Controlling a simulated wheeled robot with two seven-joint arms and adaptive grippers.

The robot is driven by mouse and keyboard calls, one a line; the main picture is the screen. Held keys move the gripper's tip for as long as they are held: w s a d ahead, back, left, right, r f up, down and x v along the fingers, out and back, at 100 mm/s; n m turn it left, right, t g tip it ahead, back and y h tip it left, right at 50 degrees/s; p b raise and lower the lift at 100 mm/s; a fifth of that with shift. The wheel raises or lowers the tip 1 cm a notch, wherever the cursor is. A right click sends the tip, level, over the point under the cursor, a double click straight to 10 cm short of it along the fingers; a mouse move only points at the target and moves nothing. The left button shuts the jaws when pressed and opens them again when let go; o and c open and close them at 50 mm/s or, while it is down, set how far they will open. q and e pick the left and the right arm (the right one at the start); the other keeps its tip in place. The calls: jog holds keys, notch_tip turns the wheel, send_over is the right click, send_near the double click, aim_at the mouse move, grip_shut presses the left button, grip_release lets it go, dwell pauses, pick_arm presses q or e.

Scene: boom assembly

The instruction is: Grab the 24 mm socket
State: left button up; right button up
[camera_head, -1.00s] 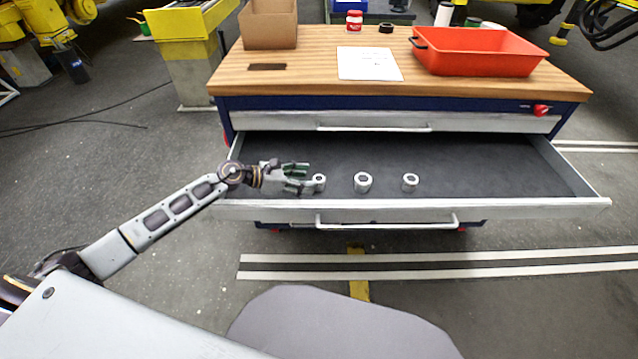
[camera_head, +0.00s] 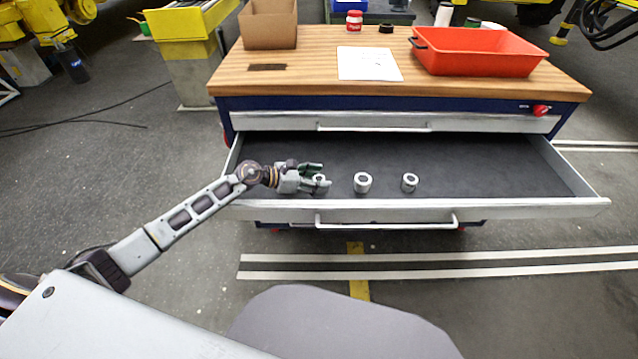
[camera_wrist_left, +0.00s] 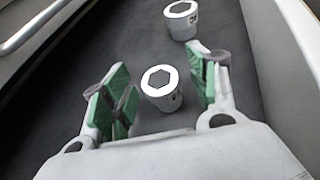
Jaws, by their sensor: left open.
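Sockets stand upright in a row in the open drawer (camera_head: 465,168). The leftmost socket (camera_head: 320,179) is partly covered by my left gripper (camera_head: 318,174). The middle socket (camera_head: 363,182) and the right socket (camera_head: 409,182) stand clear of it. In the left wrist view, my left gripper (camera_wrist_left: 162,95) is open, with its green-padded fingers on either side of the near socket (camera_wrist_left: 161,87), apart from it. A farther socket (camera_wrist_left: 182,19) stands beyond the fingertips. Both carry dark markings too small to read, so I cannot tell which is 24 mm. My right gripper is not in view.
The drawer's front edge (camera_head: 520,206) and side walls stand up around the sockets. The drawer floor behind and to the right is bare. An orange tray (camera_head: 480,62), a cardboard box (camera_head: 269,28) and a white paper sheet (camera_head: 369,64) are on the worktop above.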

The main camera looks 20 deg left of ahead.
pick_arm(q)
jog(key=shift+w+d, duration=0.15)
jog(key=shift+d, duration=0.1)
jog(key=shift+f, duration=0.1)
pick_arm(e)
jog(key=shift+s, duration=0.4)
